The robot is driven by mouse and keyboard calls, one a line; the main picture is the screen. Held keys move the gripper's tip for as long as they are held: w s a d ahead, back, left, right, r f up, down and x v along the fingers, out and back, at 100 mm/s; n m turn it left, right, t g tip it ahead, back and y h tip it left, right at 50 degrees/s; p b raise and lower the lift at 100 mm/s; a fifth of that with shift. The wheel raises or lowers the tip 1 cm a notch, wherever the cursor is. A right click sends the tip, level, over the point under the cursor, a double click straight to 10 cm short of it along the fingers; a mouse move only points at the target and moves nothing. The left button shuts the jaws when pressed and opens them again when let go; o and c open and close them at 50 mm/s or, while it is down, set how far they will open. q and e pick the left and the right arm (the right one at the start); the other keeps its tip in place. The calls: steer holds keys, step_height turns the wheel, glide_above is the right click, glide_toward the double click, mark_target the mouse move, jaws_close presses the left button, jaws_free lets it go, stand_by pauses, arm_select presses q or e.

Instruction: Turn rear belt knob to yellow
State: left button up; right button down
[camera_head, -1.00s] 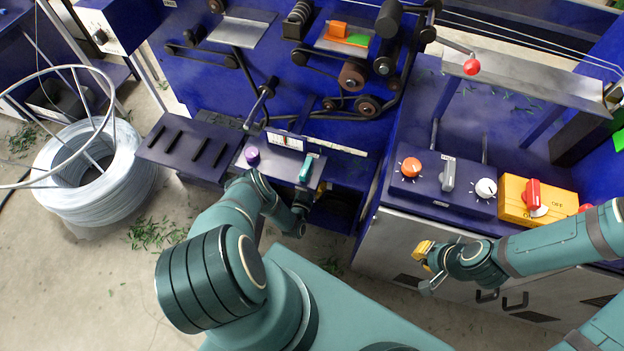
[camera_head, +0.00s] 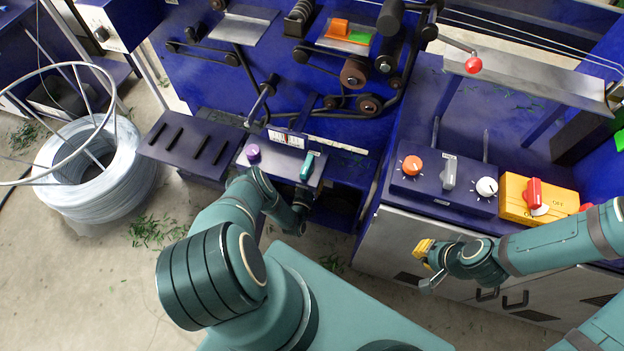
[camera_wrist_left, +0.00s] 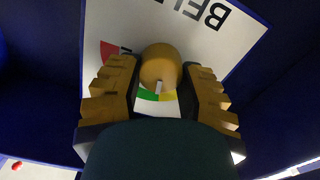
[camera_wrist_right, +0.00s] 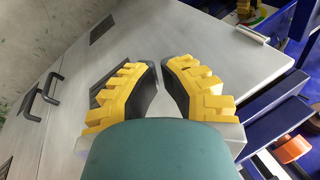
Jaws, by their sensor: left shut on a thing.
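The belt knob (camera_wrist_left: 160,65) is a round orange-yellow knob in the left wrist view, on a white plate (camera_wrist_left: 200,35) with upside-down lettering beginning "BEL". Its dial has red (camera_wrist_left: 110,50), green (camera_wrist_left: 147,95) and yellow (camera_wrist_left: 168,96) parts. A small pale mark on the knob points near the border of green and yellow. My left gripper (camera_wrist_left: 160,78) is shut on the knob, one yellow finger on each side. In the head view my left arm hides this gripper and knob. My right gripper (camera_wrist_right: 162,64) is open and empty, in front of the grey cabinet (camera_head: 400,235).
A panel with an orange knob (camera_head: 412,163) and a white knob (camera_head: 487,187) is at the right, beside a yellow switch box (camera_head: 515,199). A purple knob (camera_head: 253,152) and teal switch (camera_head: 306,167) stand near my left arm. A wire coil (camera_head: 125,175) lies left.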

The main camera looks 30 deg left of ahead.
arm_select(q)
steer(key=n, duration=0.4)
steer(key=shift+w+a+n, duration=0.1)
steer(key=shift+a+n, duration=0.1)
steer(key=shift+n, duration=2.1)
steer(key=o, duration=1.2)
